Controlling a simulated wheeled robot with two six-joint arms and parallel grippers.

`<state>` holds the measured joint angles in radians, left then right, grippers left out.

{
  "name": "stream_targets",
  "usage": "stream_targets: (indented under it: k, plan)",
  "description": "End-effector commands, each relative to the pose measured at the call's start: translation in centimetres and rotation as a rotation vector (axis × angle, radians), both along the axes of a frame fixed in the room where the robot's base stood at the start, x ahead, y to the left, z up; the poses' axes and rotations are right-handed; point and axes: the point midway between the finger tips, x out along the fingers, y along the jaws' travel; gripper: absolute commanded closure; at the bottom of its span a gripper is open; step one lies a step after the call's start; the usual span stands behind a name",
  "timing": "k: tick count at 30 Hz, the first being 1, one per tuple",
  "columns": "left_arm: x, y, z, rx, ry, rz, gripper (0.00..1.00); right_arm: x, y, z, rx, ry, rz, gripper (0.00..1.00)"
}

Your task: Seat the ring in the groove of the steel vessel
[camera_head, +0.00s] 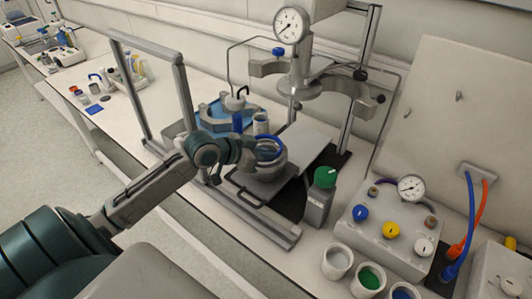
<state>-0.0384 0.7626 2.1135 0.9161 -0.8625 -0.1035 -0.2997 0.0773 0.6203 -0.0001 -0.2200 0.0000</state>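The steel vessel (268,170) is a round, open-topped grey body on a low sliding frame, below the reactor head. A blue ring (271,146) shows as an arc at the vessel's top. Its near-left part is hidden by my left gripper (252,154), which reaches in from the left, right at the ring and the vessel's rim. The fingers are small and dark, and their gap is not clear. I cannot tell whether the ring lies in the groove or just above it. My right gripper is not in view.
A pressure gauge (291,25) tops the reactor stand behind. A grey frame (184,95) stands left of the vessel. A control box (390,228) and several cups are at the front right.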

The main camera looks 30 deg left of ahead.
Motion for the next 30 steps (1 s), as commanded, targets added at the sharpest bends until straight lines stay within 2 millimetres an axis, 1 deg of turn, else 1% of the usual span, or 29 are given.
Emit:
stream_targets:
  k: [7, 9, 11, 12, 23, 30]
  plan:
    - [0.0, 0.0, -0.1, 0.0, 0.0, 0.0, 1.0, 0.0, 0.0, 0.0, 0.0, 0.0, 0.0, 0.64]
    - [0.0, 0.0, -0.1, 0.0, 0.0, 0.0, 0.86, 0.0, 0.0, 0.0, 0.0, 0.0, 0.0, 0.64]
    - [0.0, 0.0, -0.1, 0.0, 0.0, 0.0, 0.74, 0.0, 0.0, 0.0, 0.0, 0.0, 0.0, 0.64]
    - [0.0, 0.0, -0.1, 0.0, 0.0, 0.0, 0.72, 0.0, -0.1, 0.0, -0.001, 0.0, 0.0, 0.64]
    - [-0.2, 0.1, 0.0, 0.002, 0.0, 0.0, 0.72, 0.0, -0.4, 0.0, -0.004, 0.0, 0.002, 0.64]
    - [-1.6, 0.9, 0.8, 0.007, 0.0, 0.0, 0.72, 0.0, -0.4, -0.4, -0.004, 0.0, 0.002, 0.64]
